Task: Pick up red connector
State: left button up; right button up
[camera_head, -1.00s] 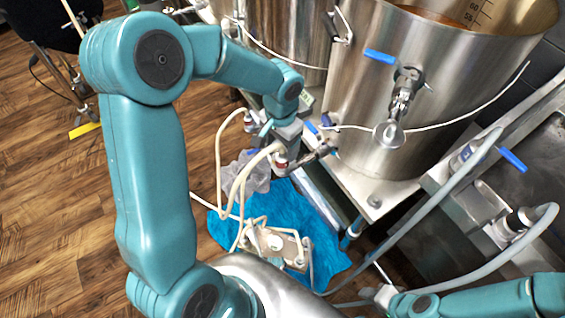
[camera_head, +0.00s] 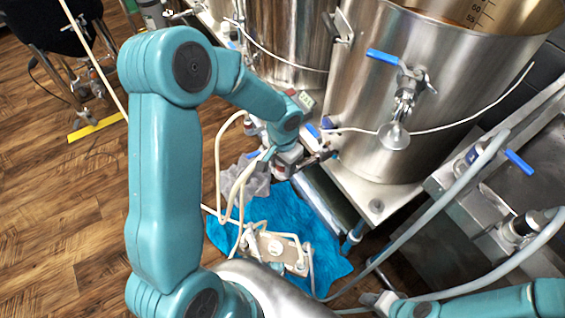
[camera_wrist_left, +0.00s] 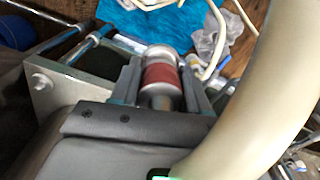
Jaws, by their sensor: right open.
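The red connector (camera_wrist_left: 161,77), a metal fitting with a red band, sits between the two fingers of my left gripper in the left wrist view. The fingers lie close along both its sides, and the gripper looks shut on it. In the head view my left gripper (camera_head: 318,153) is beside the steel kettle's stand, and I cannot make out the connector clearly there. My right gripper (camera_head: 374,300) is low at the right, open, apart from the connector, and only partly visible.
A steel kettle (camera_head: 350,110) with a blue-handled valve stands right of my left gripper. Pale hoses (camera_head: 222,175) loop beside the gripper to a pump (camera_head: 277,246) on a blue cloth (camera_head: 325,240). A grey hose crosses at right. Wooden floor (camera_head: 60,210) is open at left.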

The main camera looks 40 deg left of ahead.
pick_arm(q)
jog(key=c, duration=0.3)
jog(key=shift+r, duration=0.1)
notch_tip(320, 180, up, 20)
jog(key=p, duration=0.3)
jog(key=shift+p, duration=0.3)
jog(key=shift+r+p, duration=1.9)
jog(key=shift+r, duration=0.3)
